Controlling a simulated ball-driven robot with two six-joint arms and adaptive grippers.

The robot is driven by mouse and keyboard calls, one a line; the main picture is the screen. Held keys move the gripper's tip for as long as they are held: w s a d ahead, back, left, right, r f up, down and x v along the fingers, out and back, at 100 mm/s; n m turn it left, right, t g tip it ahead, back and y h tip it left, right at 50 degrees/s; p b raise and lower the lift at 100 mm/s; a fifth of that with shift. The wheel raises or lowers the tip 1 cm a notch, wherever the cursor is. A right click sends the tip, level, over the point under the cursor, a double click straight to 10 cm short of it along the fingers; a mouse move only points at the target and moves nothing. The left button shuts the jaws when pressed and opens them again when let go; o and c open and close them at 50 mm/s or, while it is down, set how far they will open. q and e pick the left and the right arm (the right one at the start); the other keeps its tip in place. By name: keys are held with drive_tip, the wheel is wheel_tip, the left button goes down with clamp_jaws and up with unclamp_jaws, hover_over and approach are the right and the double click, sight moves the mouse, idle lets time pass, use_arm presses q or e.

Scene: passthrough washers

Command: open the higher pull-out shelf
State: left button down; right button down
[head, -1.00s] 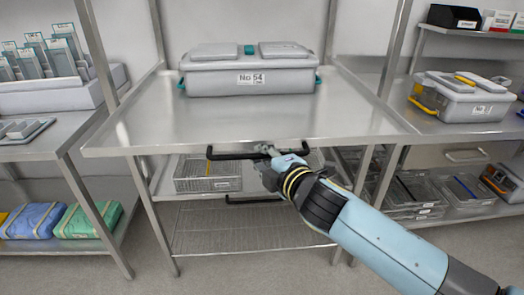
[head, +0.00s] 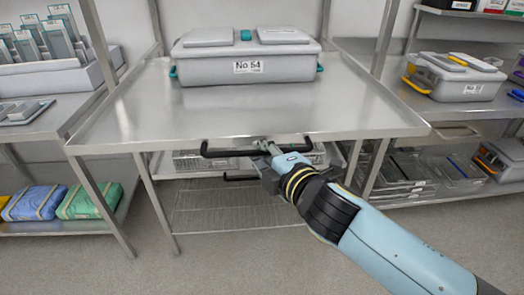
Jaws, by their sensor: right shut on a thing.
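The higher pull-out shelf (head: 140,120) is a steel tray at the front of the rack, and its front edge stands out past the front posts towards me. A black bar handle (head: 222,153) runs along its front edge. My right gripper (head: 266,150) is shut on the middle of this handle, and its wrist hides part of the handle's right half. A grey lidded box labelled No 64 (head: 245,68) stands upright on the shelf, towards the back. My left gripper is not in view.
Wire baskets (head: 190,162) are partly hidden below the shelf. Neighbouring racks hold blue and green packs (head: 90,201) at left and a grey box (head: 460,82) at right. Floor in front is clear.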

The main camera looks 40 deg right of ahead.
drive_tip(key=c, duration=1.3)
unclamp_jaws()
drive_tip(key=shift+r, duration=0.1)
drive_tip(key=shift+c, duration=0.2)
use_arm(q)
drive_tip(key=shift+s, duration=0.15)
use_arm(e)
drive_tip(key=v, duration=1.2)
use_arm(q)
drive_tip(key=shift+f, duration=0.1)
